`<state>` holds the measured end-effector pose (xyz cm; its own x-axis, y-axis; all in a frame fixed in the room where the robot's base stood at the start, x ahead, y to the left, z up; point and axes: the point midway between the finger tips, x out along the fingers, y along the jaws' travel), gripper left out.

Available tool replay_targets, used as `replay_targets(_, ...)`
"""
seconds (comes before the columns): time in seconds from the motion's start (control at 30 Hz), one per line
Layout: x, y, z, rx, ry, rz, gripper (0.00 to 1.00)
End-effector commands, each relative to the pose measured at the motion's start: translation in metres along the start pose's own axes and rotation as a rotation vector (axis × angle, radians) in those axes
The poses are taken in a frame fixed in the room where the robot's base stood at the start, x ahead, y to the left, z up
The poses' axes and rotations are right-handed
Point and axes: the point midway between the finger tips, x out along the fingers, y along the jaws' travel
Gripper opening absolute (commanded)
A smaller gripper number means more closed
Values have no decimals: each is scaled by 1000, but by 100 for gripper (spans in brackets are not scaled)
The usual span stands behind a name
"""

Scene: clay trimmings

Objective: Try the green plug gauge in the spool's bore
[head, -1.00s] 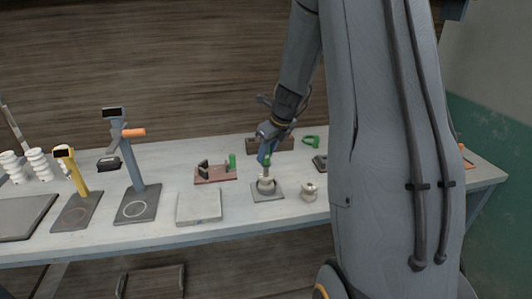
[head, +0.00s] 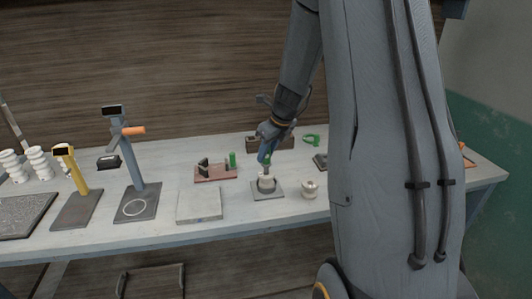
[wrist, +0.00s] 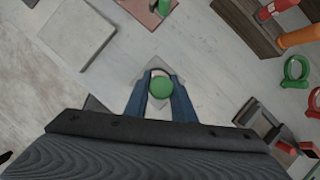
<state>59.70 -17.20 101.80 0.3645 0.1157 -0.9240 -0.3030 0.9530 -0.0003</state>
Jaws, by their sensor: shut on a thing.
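My gripper (head: 267,155) is shut on the green plug gauge (head: 267,159), which it holds upright over the spool (head: 266,184). The spool is pale and stands on a small grey plate (head: 276,196). In the wrist view the gauge's round green top (wrist: 161,88) sits between the two blue fingers, with the spool's pale rim (wrist: 157,73) showing behind it. The gauge's lower end meets the top of the spool in the head view. I cannot tell how deep it is in the bore, because the gauge and fingers hide it.
A second small pale spool (head: 309,189) stands to the right. A pale square slab (head: 199,206) and a reddish board with green and dark parts (head: 215,175) lie to the left. A brown box (wrist: 245,27) and green rings (wrist: 295,71) are farther back.

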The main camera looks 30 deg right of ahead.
Motion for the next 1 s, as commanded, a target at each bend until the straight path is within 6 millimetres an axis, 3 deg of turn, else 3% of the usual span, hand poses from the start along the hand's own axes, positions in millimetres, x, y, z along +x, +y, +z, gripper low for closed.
replay_targets(1.0,17,0,-7,0,0,0,0)
